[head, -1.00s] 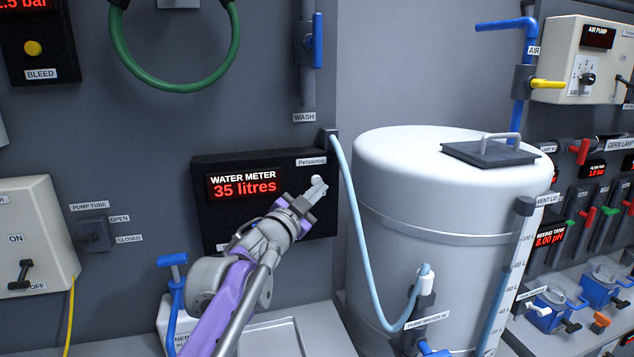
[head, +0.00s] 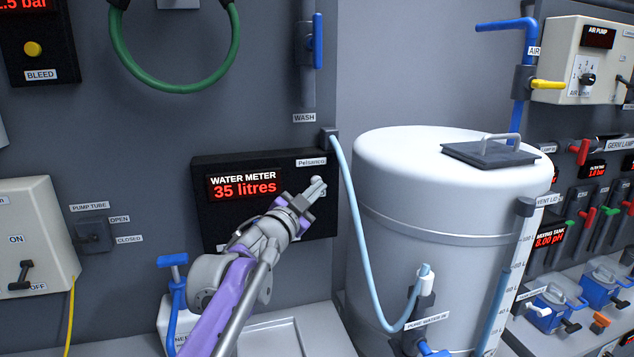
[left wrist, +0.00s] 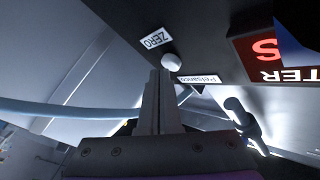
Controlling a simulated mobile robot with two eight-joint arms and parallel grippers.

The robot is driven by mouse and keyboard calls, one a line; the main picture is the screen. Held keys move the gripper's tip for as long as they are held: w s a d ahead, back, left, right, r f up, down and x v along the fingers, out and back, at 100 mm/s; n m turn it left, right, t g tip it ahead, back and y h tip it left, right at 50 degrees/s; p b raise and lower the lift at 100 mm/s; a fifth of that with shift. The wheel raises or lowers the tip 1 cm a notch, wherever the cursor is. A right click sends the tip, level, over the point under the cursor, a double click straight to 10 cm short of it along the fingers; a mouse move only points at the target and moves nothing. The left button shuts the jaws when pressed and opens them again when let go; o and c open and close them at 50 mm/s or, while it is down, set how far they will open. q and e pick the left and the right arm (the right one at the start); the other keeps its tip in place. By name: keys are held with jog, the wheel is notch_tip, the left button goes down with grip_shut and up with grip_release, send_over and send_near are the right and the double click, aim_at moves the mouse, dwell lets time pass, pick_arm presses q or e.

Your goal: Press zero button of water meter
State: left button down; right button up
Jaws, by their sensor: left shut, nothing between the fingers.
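The water meter (head: 215,222) is a black box on the grey wall in the head view, with a red display (head: 245,187) reading "35 litres". In the left wrist view, its round white button (left wrist: 171,61) sits beside the "ZERO" label (left wrist: 157,39). My left gripper (head: 317,187) is shut and empty at the right part of the meter's face. In the left wrist view, the closed fingertips (left wrist: 160,76) are right at the button; I cannot tell whether they touch it. In the head view, the gripper hides the area around the button. My right gripper is out of view.
A pale blue hose (head: 356,215) hangs just right of the meter, in front of the large white tank (head: 445,215). A blue-handled valve (head: 173,262) stands below left of the meter. The wall between the meter and the pump tube switch (head: 92,236) is clear.

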pick_arm(q)
jog(key=shift+w+a+r, duration=0.2)
jog(key=shift+w, duration=0.3)
dwell(1.5)
jog(key=shift+s+d+f, duration=0.1)
jog(key=shift+s, duration=0.05)
jog(key=shift+s+f, duration=0.1)
jog(key=shift+s+d, duration=0.15)
jog(key=shift+s, duration=0.4)
jog(key=shift+f, duration=0.1)
jog(key=s, duration=0.1)
jog(key=s+d, duration=0.1)
jog(key=s, duration=0.2)
jog(key=shift+s+d, duration=0.3)
jog(key=shift+s, duration=0.05)
